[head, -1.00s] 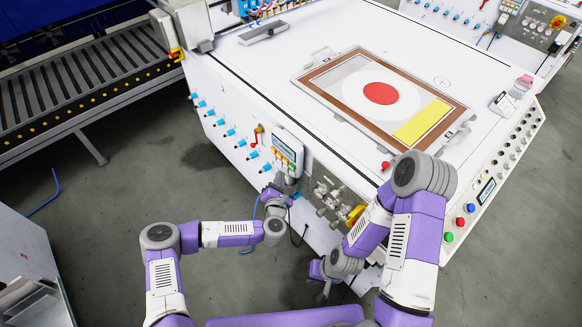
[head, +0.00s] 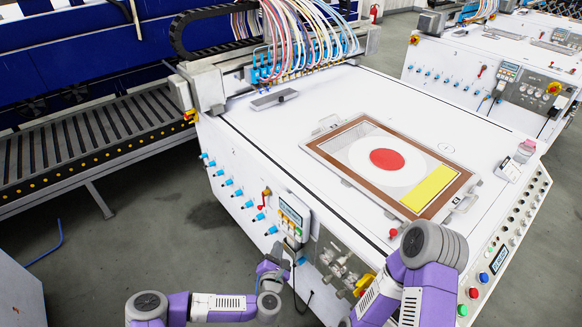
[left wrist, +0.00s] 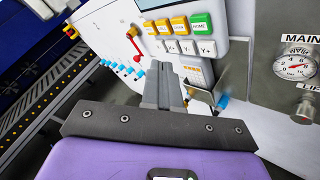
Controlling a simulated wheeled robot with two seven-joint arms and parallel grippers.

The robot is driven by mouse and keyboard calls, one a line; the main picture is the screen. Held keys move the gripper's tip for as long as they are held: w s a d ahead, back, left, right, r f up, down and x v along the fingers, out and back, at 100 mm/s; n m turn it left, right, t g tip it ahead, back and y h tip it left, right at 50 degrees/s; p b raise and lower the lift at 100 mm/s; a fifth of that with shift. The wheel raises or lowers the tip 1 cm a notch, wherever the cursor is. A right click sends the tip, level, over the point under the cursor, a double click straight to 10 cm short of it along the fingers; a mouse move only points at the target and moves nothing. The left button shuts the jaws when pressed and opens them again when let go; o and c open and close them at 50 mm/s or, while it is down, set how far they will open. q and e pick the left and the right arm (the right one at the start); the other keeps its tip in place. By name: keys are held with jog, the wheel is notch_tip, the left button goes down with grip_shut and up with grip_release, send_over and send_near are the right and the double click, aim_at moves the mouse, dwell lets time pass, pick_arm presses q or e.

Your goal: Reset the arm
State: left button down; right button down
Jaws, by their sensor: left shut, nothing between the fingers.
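My left gripper (head: 275,258) is shut and empty. In the head view it is beside the lower end of the control box (head: 292,217) on the machine's front side. In the left wrist view the shut fingers (left wrist: 163,78) point at the area just below the button panel (left wrist: 172,38), which has yellow, white and green keys; I cannot tell whether they touch it. My right arm (head: 425,265) is bent at the lower right, and its gripper is out of the picture. The nozzle gantry (head: 225,85) with many coloured hoses stands at the back left of the white table (head: 270,125).
A framed panel (head: 325,150) with a red disc and yellow strip lies on the table. Blue-tipped knobs (head: 228,182) and valves (head: 340,265) project from the front side. The wrist view shows a pressure gauge (left wrist: 296,67) at right. A roller conveyor (head: 90,140) stands at left, with open floor before it.

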pick_arm(q)
jog(key=s+d+f+m+g+h, duration=0.5)
jog(key=s+f+m+g, duration=0.2)
jog(key=s+m, duration=0.5)
jog(key=s+a+f+m+g+y, duration=0.3)
jog(key=s+a+m+g, duration=0.5)
jog(key=s+a+m, duration=0.4)
jog(key=s+a+f, duration=0.1)
jog(key=s, duration=0.3)
jog(key=shift+s+a+g, duration=0.35)
jog(key=shift+s+g, duration=0.05)
